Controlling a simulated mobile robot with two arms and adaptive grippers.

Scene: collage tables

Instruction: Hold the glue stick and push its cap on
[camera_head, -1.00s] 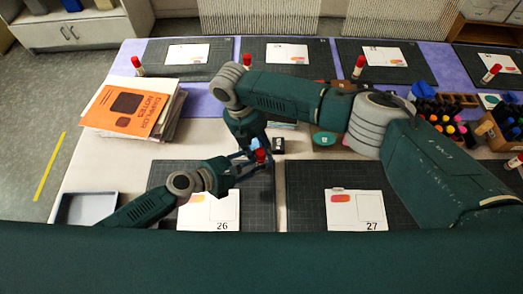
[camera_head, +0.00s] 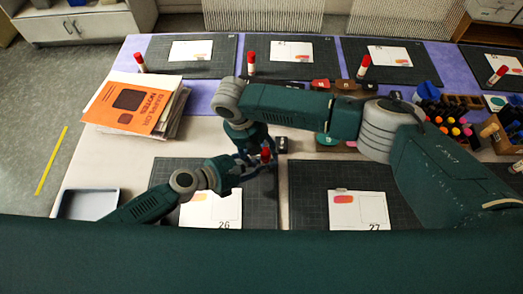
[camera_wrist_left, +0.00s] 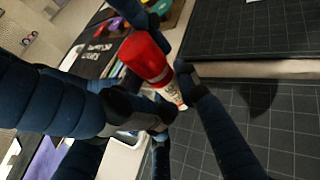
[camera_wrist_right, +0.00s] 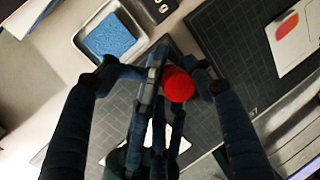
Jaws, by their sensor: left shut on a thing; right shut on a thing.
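The glue stick, with a red cap and a white body, is held between my two grippers above a dark cutting mat (camera_head: 262,215). In the head view its red cap (camera_head: 265,154) shows on top. In the left wrist view the red cap (camera_wrist_left: 145,55) sits over the white labelled body (camera_wrist_left: 172,92). My left gripper (camera_wrist_left: 172,98) is shut on the glue stick's body. My right gripper (camera_wrist_right: 175,80) is shut on the red cap (camera_wrist_right: 180,85) from above. Whether the cap is fully seated cannot be told.
An orange book on a stack (camera_head: 130,103) lies at the left, with a grey tray (camera_head: 88,205) below it. A card marked 26 (camera_head: 212,210) and one marked 27 (camera_head: 358,210) lie on mats. Other red-capped glue sticks (camera_head: 363,66) stand at the back. Marker holders (camera_head: 455,115) stand at the right.

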